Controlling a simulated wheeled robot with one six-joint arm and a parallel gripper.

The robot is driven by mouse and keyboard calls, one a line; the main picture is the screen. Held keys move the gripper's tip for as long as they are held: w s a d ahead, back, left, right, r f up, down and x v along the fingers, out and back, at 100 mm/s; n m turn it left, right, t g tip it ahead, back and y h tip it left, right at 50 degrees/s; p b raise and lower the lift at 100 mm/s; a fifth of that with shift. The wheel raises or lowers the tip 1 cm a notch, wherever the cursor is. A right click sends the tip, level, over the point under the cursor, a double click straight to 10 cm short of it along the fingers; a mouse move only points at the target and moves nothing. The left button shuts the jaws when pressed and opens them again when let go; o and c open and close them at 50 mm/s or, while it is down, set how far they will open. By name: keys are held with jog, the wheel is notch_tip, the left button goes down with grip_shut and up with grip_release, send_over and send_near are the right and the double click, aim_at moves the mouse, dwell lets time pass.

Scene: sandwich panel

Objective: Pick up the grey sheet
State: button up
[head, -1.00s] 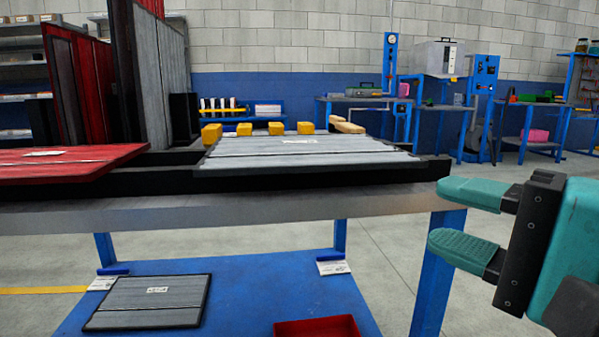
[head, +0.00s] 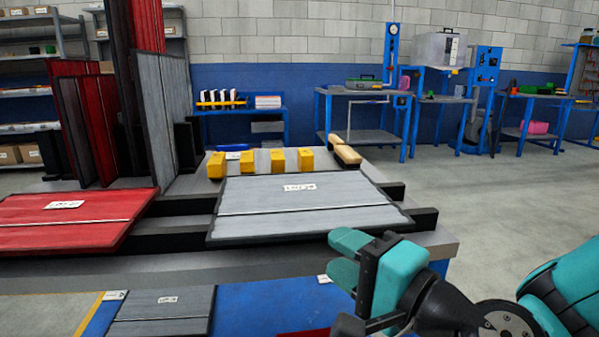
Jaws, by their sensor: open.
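A grey sheet (head: 300,206) with a white label lies flat on black rails on top of the table, right of the middle. A second grey sheet (head: 165,307) with a label lies lower down on the blue shelf, partly hidden by the table edge. More grey sheet stands upright in the rack (head: 166,112) at the left. My gripper (head: 340,257), with teal fingers, is open and empty. In the picture it is just below the front right part of the grey sheet on the table; I cannot tell the exact gap.
A red sheet (head: 72,219) lies left of the grey one. Upright red sheets (head: 85,122) stand behind left. The floor (head: 490,190) to the right is clear. Blue workbenches (head: 365,95) stand farther back.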

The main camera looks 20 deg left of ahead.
aim_at(312, 236)
jog(key=a+p, duration=0.1)
jog(key=w+a+p, duration=0.1)
jog(key=a+p, duration=0.1)
jog(key=a+r+p, duration=0.1)
jog(key=p, duration=0.1)
jog(key=shift+w+a, duration=0.15)
jog(key=shift+w, duration=0.15)
jog(key=shift+w+a+f+p, duration=0.25)
jog(key=shift+a+p, duration=0.2)
jog(key=shift+a, duration=0.1)
grip_shut()
